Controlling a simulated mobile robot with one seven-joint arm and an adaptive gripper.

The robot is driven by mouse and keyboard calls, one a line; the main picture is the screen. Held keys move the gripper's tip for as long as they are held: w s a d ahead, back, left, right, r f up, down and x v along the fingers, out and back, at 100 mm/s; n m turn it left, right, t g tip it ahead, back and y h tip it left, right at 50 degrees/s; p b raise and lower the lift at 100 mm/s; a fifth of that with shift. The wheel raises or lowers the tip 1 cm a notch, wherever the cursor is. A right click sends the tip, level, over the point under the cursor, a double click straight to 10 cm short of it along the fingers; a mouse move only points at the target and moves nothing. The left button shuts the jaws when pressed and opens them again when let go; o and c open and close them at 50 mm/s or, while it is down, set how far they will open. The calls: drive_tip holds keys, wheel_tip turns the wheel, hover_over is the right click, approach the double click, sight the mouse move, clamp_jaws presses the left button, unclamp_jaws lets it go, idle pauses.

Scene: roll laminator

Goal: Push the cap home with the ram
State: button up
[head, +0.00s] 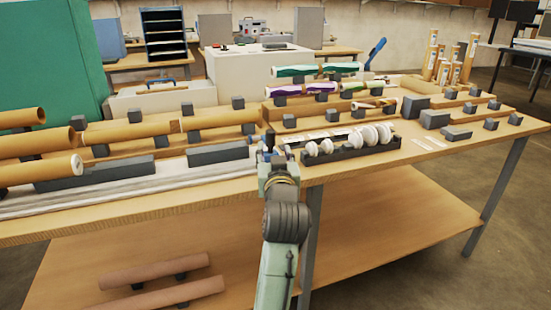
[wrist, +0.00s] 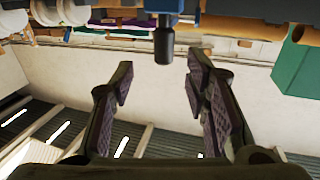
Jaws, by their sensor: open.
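My gripper (wrist: 161,78) is open in the wrist view, with nothing between its fingers. A dark round rod under a blue block (wrist: 164,42), perhaps the ram, shows just beyond the fingertips, apart from them. In the head view my gripper (head: 269,150) is at the table's front edge, beside a small dark and blue part. White round caps (head: 326,146) stand in a dark rack (head: 352,154) to its right. A brown tube (head: 40,172) at the left has a white end. I cannot tell how deep any cap sits.
More brown tubes (head: 130,132) lie on dark blocks along the left of the table (head: 160,200). Long grey blocks (head: 95,173) lie near the front. Wrapped rolls (head: 318,70) lie behind, and upright tubes (head: 455,72) stand at the far right. The front right tabletop is mostly clear.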

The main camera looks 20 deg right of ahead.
drive_tip(key=v, duration=0.2)
drive_tip(key=shift+s+a, duration=0.1)
drive_tip(key=shift+s, duration=0.2)
